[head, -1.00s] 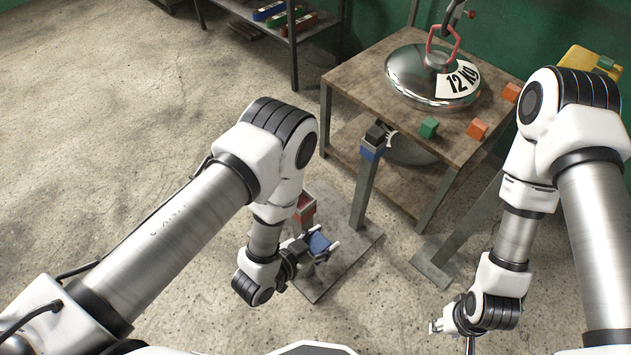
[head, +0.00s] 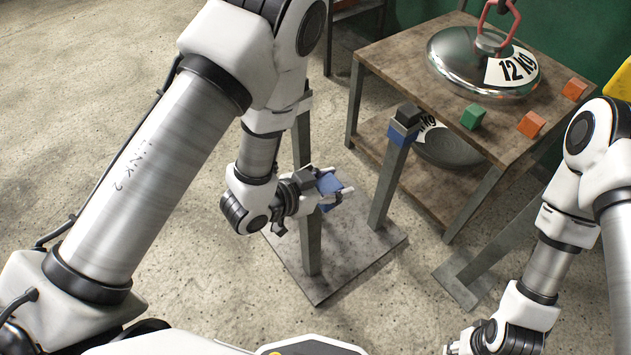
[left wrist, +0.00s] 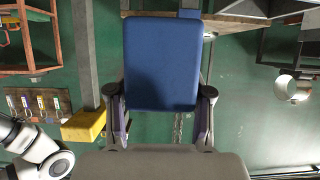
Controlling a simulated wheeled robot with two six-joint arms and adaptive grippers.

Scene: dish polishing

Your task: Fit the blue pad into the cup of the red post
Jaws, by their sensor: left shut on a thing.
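The blue pad (head: 330,187) is held between the fingers of my left gripper (head: 335,192), above the grey floor plate (head: 345,265). In the left wrist view the blue pad (left wrist: 162,62) shows its broad flat face, with a finger at each side. A grey post (head: 312,250) rises from the plate beside and below this gripper. Its upper end runs behind my left arm, and no red cup shows now. My right gripper (head: 455,349) is at the bottom edge, partly cut off, and its opening is unclear.
A second post (head: 385,185) with a blue cup (head: 398,138) and a dark block on top (head: 407,115) stands to the right.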

